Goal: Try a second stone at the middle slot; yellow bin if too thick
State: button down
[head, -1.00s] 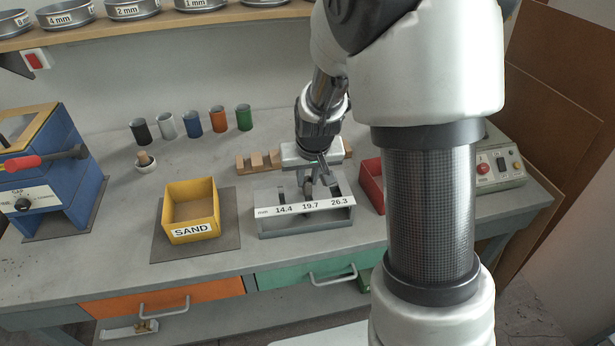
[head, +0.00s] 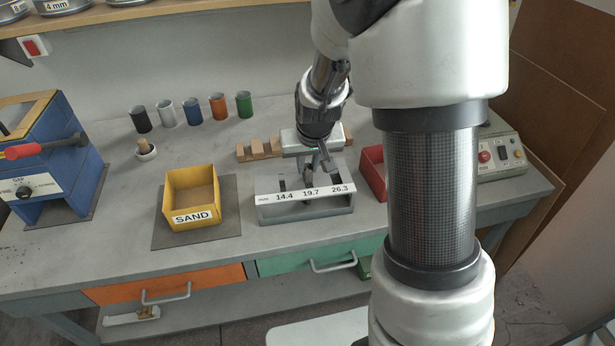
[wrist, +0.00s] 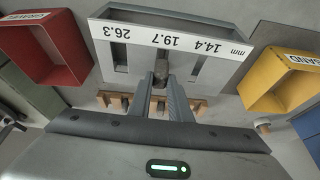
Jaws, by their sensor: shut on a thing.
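The grey slot gauge (head: 334,206) stands on the bench with slots marked 14.4, 19.7 and 26.3; it also shows upside down in the wrist view (wrist: 215,73). My gripper (wrist: 160,80) is shut on a small dark grey stone (wrist: 160,66). The stone is at the middle slot, 19.7. I cannot tell how far it is in the slot, since the fingers and the gauge's front hide part of it. The yellow bin (head: 193,216), labelled SAND, stands left of the gauge in the head view; it also shows in the wrist view (wrist: 285,82).
A red bin (head: 372,174) stands close to the gauge's right. Several coloured cups (head: 192,117) stand at the back. A blue machine (head: 72,170) is at left, a control box (head: 499,160) at right.

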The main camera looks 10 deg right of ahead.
aim_at(308, 168)
jog(key=shift+r+p, duration=2.15)
jog(key=shift+r, duration=1.1)
